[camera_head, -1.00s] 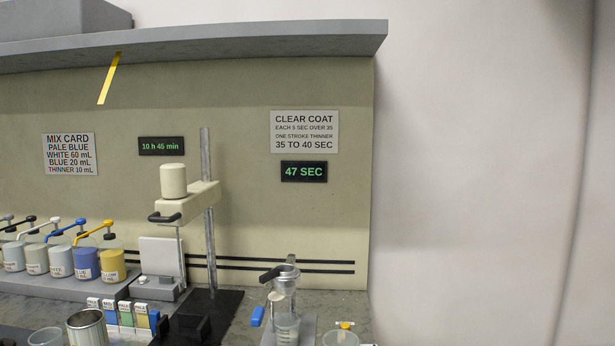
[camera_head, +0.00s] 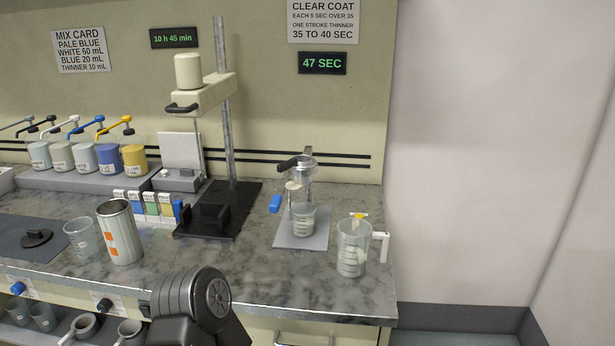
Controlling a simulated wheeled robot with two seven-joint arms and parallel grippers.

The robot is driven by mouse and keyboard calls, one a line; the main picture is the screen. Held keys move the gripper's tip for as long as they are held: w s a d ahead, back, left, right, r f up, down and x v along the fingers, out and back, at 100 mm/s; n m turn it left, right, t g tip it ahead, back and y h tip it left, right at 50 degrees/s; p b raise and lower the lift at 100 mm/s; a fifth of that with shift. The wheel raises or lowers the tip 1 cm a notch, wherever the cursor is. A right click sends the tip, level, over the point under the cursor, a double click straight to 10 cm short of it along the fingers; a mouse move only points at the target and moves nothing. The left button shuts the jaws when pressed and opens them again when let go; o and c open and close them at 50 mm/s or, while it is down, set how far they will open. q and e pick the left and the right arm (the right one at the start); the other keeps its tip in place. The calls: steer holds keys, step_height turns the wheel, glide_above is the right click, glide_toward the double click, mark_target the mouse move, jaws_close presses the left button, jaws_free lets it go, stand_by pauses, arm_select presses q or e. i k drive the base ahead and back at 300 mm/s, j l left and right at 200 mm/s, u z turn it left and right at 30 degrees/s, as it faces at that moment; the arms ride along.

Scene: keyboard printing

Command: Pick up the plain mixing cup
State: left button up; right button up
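A clear cup with graduation marks (camera_head: 83,238) stands upright on the counter at the left, just left of a metal can (camera_head: 122,235) with orange marks. A second clear graduated cup (camera_head: 303,219) stands on a grey plate under a metal cup on a stand. Cups also sit on the shelf under the counter, including a plain-looking one (camera_head: 42,317) at the lower left. I cannot tell which is the plain mixing cup. Neither gripper shows; only a dark link of my arm is in view at the bottom.
A clear handled jug (camera_head: 353,250) stands near the counter's right end. A mixer stand with a black base (camera_head: 240,205) is in the middle. Pump bottles (camera_head: 108,158) line the back left. The counter's front middle (camera_head: 255,282) is clear.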

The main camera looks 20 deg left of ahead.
mark_target(302, 213)
steer(key=u, duration=1.7)
steer(key=k+j+z, duration=0.1)
steer(key=k+z, duration=0.15)
steer(key=k, duration=0.2)
